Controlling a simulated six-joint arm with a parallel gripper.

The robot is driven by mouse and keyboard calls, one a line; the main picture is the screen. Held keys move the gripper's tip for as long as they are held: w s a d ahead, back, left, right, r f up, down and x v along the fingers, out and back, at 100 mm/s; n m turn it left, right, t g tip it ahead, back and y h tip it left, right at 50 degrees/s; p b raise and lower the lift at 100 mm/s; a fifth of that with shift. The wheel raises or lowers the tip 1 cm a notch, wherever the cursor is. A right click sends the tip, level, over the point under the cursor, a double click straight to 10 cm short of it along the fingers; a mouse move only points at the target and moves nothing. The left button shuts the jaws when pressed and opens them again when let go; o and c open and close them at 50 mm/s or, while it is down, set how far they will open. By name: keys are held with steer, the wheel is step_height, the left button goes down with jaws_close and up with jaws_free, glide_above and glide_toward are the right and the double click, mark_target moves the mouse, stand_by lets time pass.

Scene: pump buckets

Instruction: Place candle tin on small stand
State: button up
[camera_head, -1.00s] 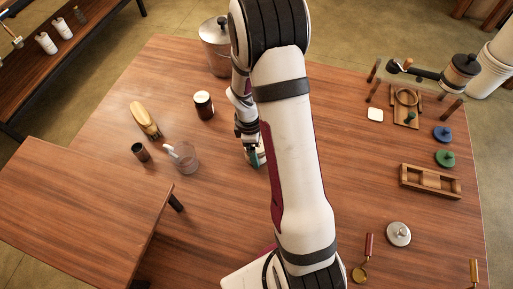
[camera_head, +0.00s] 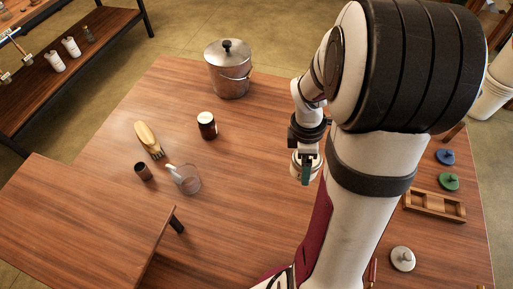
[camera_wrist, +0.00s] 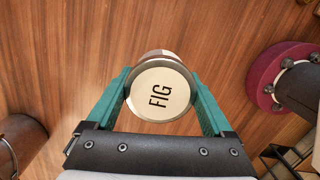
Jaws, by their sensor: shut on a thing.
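The candle tin (camera_wrist: 158,92), a round silver tin with a cream top reading "FIG", is between the green fingers of my gripper (camera_head: 305,175) in the wrist view. My gripper is shut on it, with a finger on each side. In the head view my gripper is over the middle of the table, left of my forearm, and the tin shows only as a pale part behind the fingers. I cannot pick out the small stand now. My arm covers much of the table's right side.
On the wooden table (camera_head: 245,205) stand a dark jar (camera_head: 207,127), a brush (camera_head: 148,138), a dark cup (camera_head: 143,171), a clear beaker (camera_head: 187,180) and a lidded metal pot (camera_head: 229,72). At right are blue (camera_head: 445,156) and green (camera_head: 449,181) lids and a wooden tray (camera_head: 434,216).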

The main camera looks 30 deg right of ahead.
steer(key=w+a+r+n+t, duration=0.1)
steer(key=w+a+r+n, duration=0.25)
steer(key=a, duration=0.45)
steer(key=w+a+r+n, duration=0.3)
steer(key=w+a+n, duration=0.2)
steer(key=a, duration=0.2)
steer(key=w+a+r+n+t, duration=0.1)
steer(key=w+a+r+n, duration=0.3)
steer(key=a, duration=0.4)
steer(key=s+a+r+n, duration=0.1)
steer(key=a+r+n, duration=0.15)
steer(key=a, duration=0.35)
steer(key=s+a+r+n, duration=0.1)
steer(key=a+r+n, duration=0.15)
steer(key=a, duration=0.25)
glide_above(103, 214)
steer(key=f, duration=0.7)
steer(key=shift+s+f, duration=0.1)
steer(key=shift+s, duration=0.1)
step_height(103, 214, down, 4)
steer(key=shift+a+f, duration=0.1)
steer(key=shift+f, duration=0.1)
steer(key=o, duration=1.3)
